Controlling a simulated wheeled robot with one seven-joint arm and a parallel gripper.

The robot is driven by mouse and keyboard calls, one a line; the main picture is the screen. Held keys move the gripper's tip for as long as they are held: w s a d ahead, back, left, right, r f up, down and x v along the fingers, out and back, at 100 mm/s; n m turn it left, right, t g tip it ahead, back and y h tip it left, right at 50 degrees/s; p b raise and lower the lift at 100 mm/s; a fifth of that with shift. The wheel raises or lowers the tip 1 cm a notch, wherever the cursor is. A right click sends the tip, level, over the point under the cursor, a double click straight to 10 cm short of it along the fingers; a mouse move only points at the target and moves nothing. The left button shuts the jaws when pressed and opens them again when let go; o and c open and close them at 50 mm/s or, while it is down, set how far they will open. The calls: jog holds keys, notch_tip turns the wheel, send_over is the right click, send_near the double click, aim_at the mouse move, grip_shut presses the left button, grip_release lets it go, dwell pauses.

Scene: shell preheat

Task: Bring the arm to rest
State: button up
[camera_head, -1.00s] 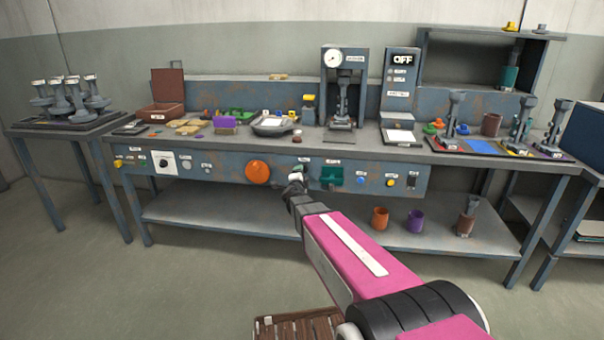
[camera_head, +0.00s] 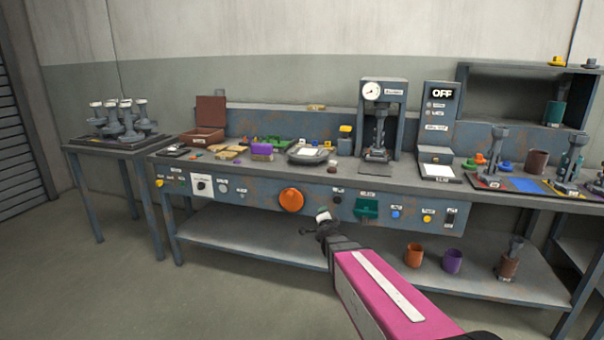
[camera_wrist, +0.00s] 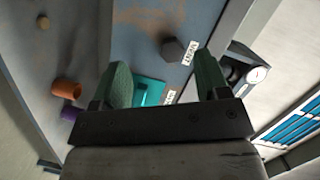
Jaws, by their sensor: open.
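My gripper (camera_head: 325,222) is at the end of my pink arm, in front of the workbench's front panel (camera_head: 258,195) and below its orange knob (camera_head: 291,200). In the wrist view my gripper (camera_wrist: 165,82) shows two green fingers spread apart with nothing between them. Beyond them are a dark hexagonal knob (camera_wrist: 173,48) and a teal part (camera_wrist: 150,90) on the panel. I cannot tell the exact gap between fingers and panel.
The workbench top holds a gauge press (camera_head: 382,115), a box reading OFF (camera_head: 440,130) and several small items. An orange cup (camera_head: 414,255) and a purple cup (camera_head: 453,261) stand on the lower shelf (camera_head: 270,248). A side table (camera_head: 110,146) is at left. The floor in front is clear.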

jog(key=s+f+n+g+y, duration=0.2)
jog(key=s+f+n+g, duration=0.35)
jog(key=s, duration=0.25)
jog(key=s+f+n+g+y, duration=0.2)
jog(key=s+f+n+g, duration=0.3)
jog(key=s, duration=0.4)
jog(key=s+d+n+g+h, duration=0.2)
jog(key=s+d+g, duration=0.4)
jog(key=s, duration=0.3)
jog(key=shift+s+f+n+h, duration=0.2)
jog(key=shift+s+n+h, duration=0.1)
jog(key=shift+n, duration=0.45)
jog(key=shift+a, duration=0.1)
